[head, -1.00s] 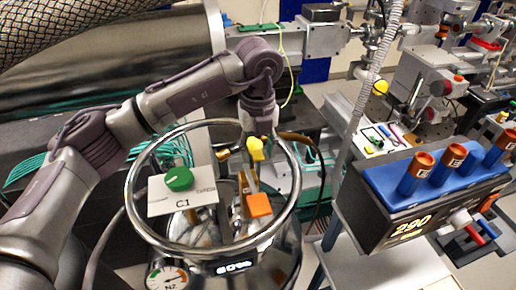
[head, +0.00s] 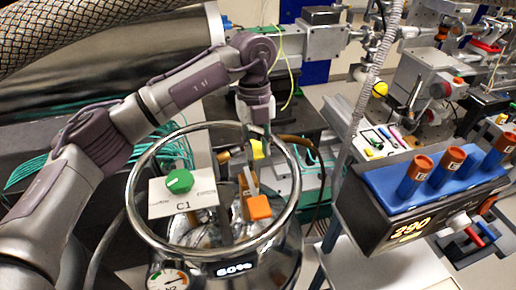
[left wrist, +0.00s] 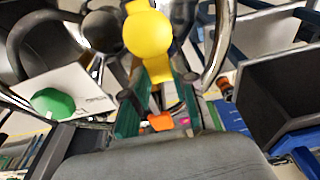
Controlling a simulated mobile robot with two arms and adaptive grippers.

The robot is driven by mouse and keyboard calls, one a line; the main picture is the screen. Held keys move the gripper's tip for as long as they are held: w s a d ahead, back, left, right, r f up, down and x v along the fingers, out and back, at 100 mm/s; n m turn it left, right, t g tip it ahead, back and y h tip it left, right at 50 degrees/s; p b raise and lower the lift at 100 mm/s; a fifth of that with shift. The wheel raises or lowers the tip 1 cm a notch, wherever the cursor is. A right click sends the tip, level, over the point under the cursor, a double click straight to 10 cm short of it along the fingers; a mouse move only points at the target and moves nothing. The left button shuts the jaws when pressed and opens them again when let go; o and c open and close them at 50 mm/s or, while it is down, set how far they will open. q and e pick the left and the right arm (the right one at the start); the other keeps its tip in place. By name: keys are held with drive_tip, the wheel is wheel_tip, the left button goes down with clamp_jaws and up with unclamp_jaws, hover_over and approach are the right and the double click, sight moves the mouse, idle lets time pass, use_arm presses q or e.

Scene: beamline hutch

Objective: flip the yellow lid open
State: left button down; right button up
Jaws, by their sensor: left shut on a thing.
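The yellow lid (head: 259,149) is small and sits inside the back of a round metal ring, under my left gripper. In the left wrist view the yellow lid (left wrist: 148,35) shows as a round disc with a narrower yellow part running down between the fingers. My left gripper (head: 252,165) reaches down from above over the ring and is shut on the yellow lid; its fingers partly hide it. How far the lid is tilted is hard to tell. An orange block (head: 259,207) is just in front of the fingers. My right gripper is not in view.
The metal ring (head: 143,232) tops a shiny vessel with a gauge (head: 167,279) and a display. A C1 card (head: 170,207) with a green knob (head: 179,181) stands at the ring's left. To the right is a box with a blue rack (head: 390,185) of orange-capped vials.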

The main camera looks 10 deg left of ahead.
sight(258, 156)
use_arm(q)
drive_tip(key=r+g, duration=0.1)
drive_tip(key=w+g+h+p, duration=0.1)
drive_tip(key=shift+a+r+g+p, duration=0.2)
drive_tip(key=shift+r+g+p, duration=0.1)
drive_tip(key=shift+r+g, duration=0.1)
drive_tip(key=shift+w+a+r+g+h+p, duration=0.25)
drive_tip(key=shift+w+g+h+p, duration=0.2)
drive_tip(key=shift+g+p, duration=0.35)
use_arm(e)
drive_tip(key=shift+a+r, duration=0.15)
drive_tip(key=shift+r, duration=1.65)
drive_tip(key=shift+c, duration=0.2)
